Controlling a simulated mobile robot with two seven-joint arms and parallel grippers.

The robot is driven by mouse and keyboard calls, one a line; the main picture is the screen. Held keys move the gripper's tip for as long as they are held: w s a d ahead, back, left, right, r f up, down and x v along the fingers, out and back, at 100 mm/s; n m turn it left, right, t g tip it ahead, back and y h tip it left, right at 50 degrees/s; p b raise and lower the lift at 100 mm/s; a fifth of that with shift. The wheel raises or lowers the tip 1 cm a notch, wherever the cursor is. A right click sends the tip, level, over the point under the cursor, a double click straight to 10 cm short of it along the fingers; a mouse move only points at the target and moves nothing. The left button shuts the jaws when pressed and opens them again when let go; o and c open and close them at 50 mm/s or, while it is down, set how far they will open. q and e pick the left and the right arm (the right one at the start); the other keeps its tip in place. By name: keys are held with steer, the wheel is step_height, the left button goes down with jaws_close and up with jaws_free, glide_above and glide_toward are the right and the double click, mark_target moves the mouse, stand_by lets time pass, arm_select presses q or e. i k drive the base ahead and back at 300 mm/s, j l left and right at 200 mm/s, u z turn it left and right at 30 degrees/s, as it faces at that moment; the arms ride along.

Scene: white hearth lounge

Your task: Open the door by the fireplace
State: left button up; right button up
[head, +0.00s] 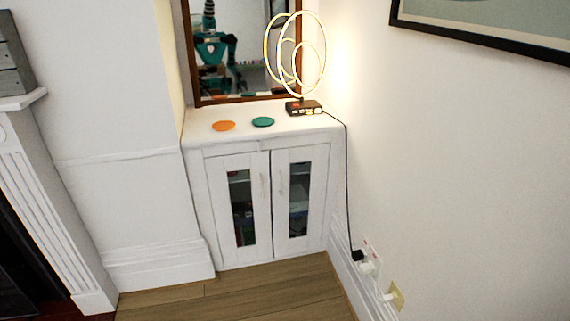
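A white cabinet (260,146) stands in the alcove to the right of the fireplace (45,205). It has a left door (221,185) and a right door (318,190), each with a narrow glass panel. Both doors look shut. A slim vertical handle (263,187) is on the left door near the middle seam, and another handle (281,182) is on the right door. Dim items show behind the glass. Neither of my grippers shows in the head view.
An orange disc (223,126), a teal disc (263,122) and a lit ring lamp (304,108) sit on the cabinet top. The lamp's black cord (348,190) runs down to a wall socket (371,259). Bare wooden floor (240,292) lies in front of the doors.

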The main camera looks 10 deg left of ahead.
mark_target(217, 167)
steer(key=k+j+z, duration=0.1)
steer(key=j+z, duration=0.4)
steer(key=j, duration=0.4)
steer(key=j+z, duration=0.1)
steer(key=j, duration=0.4)
steer(key=k+j+z, duration=0.1)
steer(key=j, duration=0.35)
steer(key=k+j, duration=0.1)
steer(key=j, duration=0.35)
steer(key=k+j, duration=0.1)
steer(key=j, duration=0.3)
steer(key=k+j, duration=0.15)
steer(key=j, duration=0.3)
steer(key=k+j, duration=0.1)
steer(key=j, duration=0.35)
steer(key=k+j+z, duration=0.1)
steer(key=j, duration=0.3)
